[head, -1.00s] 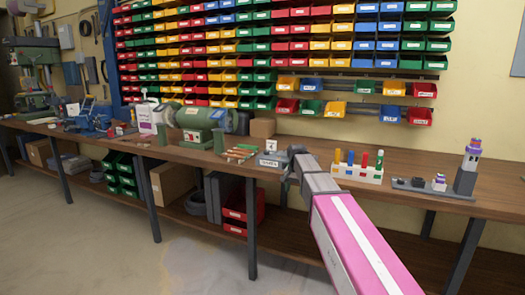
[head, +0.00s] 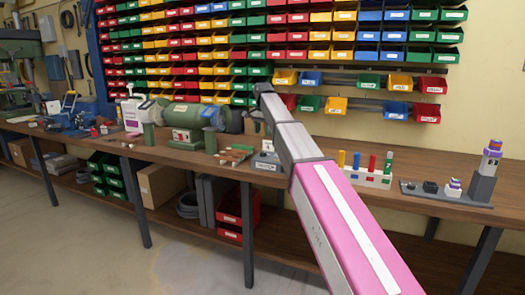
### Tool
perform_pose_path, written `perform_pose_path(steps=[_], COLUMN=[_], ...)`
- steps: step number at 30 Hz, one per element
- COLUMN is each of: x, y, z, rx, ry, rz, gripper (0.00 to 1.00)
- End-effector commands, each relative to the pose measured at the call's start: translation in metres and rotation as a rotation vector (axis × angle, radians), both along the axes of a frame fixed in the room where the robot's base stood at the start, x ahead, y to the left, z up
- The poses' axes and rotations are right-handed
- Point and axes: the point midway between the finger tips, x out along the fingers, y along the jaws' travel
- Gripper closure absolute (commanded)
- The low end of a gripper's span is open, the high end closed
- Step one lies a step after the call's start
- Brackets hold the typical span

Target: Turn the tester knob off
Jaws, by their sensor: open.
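A small grey box with a white label (head: 266,162), which may be the tester, sits near the front edge of the bench, just left of my arm. Its knob is too small to make out, so I cannot tell its setting. My gripper (head: 262,91) is at the far end of my arm, raised above and behind this box, in front of the lower bins. It looks open and empty, and its fingers are hardly distinct. It touches nothing that I can see.
A white rack with coloured pegs (head: 366,177) stands right of my arm. Farther right is a grey board with small round parts (head: 431,190) and a grey post (head: 482,187). A green bench machine (head: 187,137) stands left. Coloured bins hang behind.

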Motion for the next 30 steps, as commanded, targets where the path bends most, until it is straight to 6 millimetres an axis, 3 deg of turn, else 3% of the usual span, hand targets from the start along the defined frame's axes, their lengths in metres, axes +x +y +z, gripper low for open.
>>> perform_pose_path(steps=[12, 18, 30], x=[-0.001, -0.001, 0.0], y=[-0.001, -0.001, -0.001], z=[-0.07, -0.094, -0.103], rx=[0.0, 0.0, 0.0], ry=[0.001, 0.0, 0.0], rz=[0.001, 0.001, 0.001], gripper=[0.42, 0.42, 0.42])
